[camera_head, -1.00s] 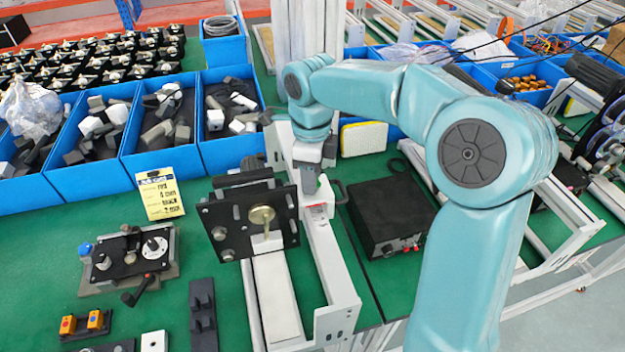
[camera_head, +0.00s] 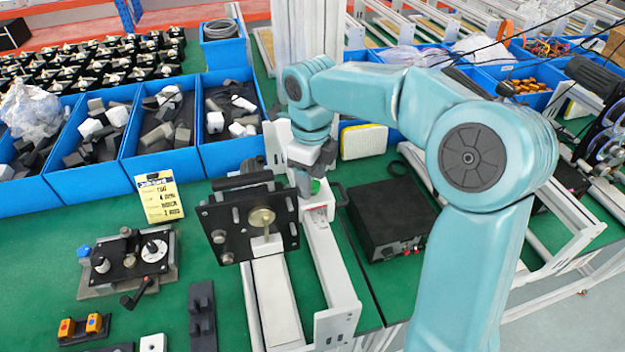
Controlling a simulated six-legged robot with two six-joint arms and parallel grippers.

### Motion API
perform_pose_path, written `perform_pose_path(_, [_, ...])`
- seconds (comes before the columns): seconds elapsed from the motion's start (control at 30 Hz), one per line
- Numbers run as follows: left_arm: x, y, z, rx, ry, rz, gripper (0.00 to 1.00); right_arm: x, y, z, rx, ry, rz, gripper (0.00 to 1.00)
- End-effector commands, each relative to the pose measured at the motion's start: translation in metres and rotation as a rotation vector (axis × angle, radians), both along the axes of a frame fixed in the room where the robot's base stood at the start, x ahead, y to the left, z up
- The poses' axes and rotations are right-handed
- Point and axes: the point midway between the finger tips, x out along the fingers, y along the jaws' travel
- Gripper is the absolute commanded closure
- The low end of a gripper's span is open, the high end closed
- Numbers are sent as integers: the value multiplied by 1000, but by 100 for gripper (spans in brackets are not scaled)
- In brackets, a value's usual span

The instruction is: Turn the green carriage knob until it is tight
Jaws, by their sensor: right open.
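The green carriage knob (camera_head: 315,186) sits on the white carriage block (camera_head: 319,210) on the rail, just right of the black plate (camera_head: 248,222) with its brass disc. Only part of the knob shows. My right arm reaches over from the right and its gripper (camera_head: 305,188) points down at the knob's left side. Its jaws are open. The fingers are small here, and I cannot tell whether they touch the knob. My left gripper is not in view.
A black box (camera_head: 388,215) stands right of the rail (camera_head: 330,270). Blue bins (camera_head: 160,130) of grey and white parts stand behind at the left. A yellow card (camera_head: 160,197) and a black fixture (camera_head: 128,258) are on the green bench at the left.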

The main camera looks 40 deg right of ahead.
Motion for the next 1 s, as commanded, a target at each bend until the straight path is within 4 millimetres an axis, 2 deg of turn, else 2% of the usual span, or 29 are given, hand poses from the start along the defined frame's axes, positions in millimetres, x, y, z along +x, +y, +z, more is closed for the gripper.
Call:
perform_pose_path(0.3, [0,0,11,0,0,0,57,0,1,1,2,3,586,43])
perform_pose_path(0.4, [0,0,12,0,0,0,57,0,1,0,1,3,699,43])
perform_pose_path(0.57, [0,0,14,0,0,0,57,0,1,0,2,3,791,43])
perform_pose_path(1.0, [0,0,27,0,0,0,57,0,1,1,0,2,1551,43])
